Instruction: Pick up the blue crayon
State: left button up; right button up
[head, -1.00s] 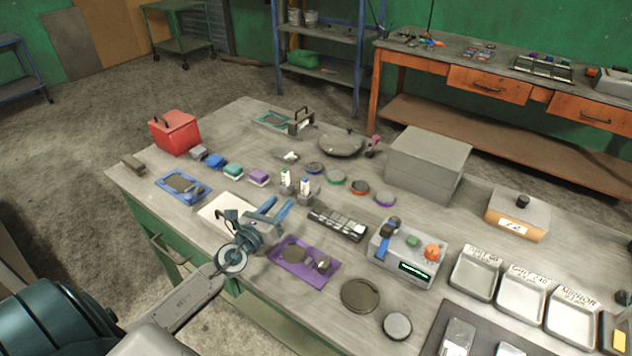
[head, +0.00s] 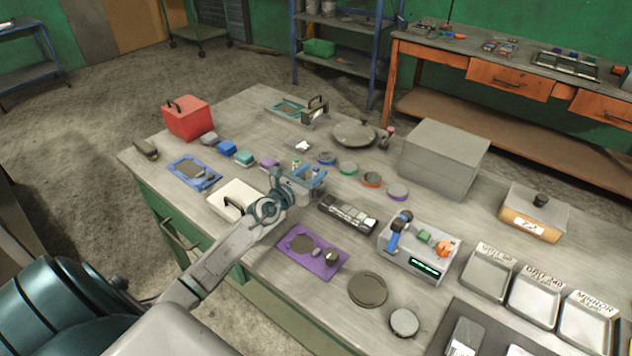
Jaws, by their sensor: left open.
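I cannot clearly make out a blue crayon in the head view. My left gripper (head: 308,182) reaches in over the middle of the bench, its blue fingers apart, with nothing seen between them. It is right at a group of small white-and-green bottle-like items (head: 296,164) and partly hides them; I cannot tell whether it touches them. A blue mat (head: 181,168) with grey and blue small things lies left of the gripper. A blue-handled thing (head: 396,236) stands on a grey device to the right. My right gripper is not in view.
A large grey box (head: 443,157) and a red box (head: 188,118) stand farther off on the bench.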

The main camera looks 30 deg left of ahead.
pick_arm(q)
jog(key=w, duration=0.2)
jog(key=shift+w+d+f, duration=0.1)
jog(key=shift+w+f, duration=0.1)
jog(key=shift+w, duration=0.1)
jog(key=shift+s+r, duration=0.1)
jog(key=shift+c, duration=1.1)
grip_shut()
jog(key=shift+r, duration=0.1)
